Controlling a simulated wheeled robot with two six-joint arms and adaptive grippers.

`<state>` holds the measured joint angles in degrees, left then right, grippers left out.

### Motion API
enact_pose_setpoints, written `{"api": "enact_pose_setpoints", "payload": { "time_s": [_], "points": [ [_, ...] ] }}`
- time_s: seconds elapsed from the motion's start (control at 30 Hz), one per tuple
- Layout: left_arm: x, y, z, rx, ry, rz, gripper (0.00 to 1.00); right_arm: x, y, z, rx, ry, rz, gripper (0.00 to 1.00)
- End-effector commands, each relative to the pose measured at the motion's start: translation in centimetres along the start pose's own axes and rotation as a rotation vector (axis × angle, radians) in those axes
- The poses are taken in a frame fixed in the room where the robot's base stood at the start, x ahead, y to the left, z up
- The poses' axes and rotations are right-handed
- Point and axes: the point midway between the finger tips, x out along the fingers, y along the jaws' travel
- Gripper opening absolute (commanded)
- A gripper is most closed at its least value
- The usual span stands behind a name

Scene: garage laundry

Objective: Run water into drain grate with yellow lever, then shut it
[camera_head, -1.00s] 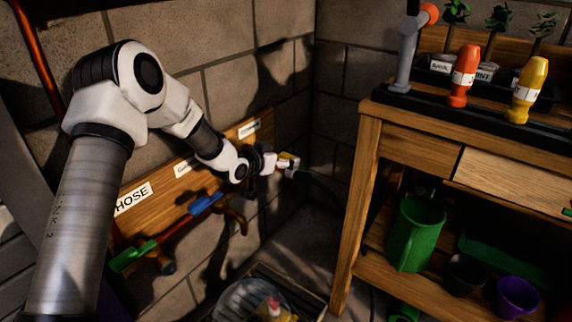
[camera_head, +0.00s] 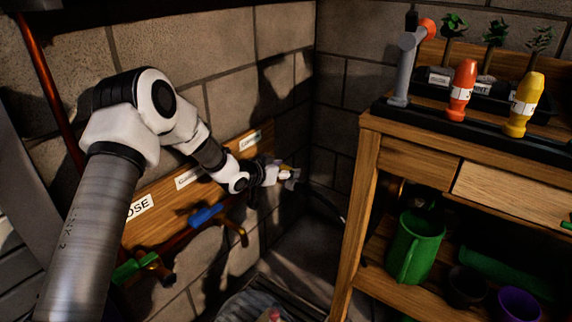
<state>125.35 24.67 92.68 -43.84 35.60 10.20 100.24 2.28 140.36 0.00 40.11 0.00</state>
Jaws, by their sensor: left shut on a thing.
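My left gripper (camera_head: 289,178) reaches along the block wall to the far end of the wooden tap board. It is shut on the yellow lever (camera_head: 285,167), of which only a small yellow bit shows; the fingers hide the rest. The lever's exact angle cannot be told. A dark slatted grate (camera_head: 303,297) lies low on the floor at the bottom of the view, partly cut off, with a clear tub (camera_head: 250,302) at it. I cannot make out any running water. My right gripper is not in view.
On the same board (camera_head: 165,215) are a blue lever (camera_head: 205,215) and a green lever (camera_head: 130,268), left of the gripper. White labels hang above them. A wooden bench (camera_head: 368,165) with bottles, plants and a green jug (camera_head: 414,245) stands right.

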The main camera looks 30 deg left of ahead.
Motion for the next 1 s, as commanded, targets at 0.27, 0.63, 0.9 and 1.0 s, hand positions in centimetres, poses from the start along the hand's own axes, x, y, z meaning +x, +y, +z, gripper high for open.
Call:
{"api": "enact_pose_setpoints", "payload": {
  "time_s": [0.27,0.63,0.9,1.0],
  "points": [
    [-1.6,-0.7,-0.6,0.088,0.002,0.203,0.0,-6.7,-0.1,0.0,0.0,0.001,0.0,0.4],
    [-1.7,-0.7,0.5,0.12,0.0,0.287,0.0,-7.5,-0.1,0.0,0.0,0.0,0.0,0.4],
    [-1.7,-0.6,0.6,0.12,0.0,0.286,0.85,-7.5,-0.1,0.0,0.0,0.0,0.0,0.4],
    [-1.7,-0.6,0.6,0.119,-0.001,0.286,0.85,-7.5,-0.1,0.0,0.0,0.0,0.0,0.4]
  ]
}}
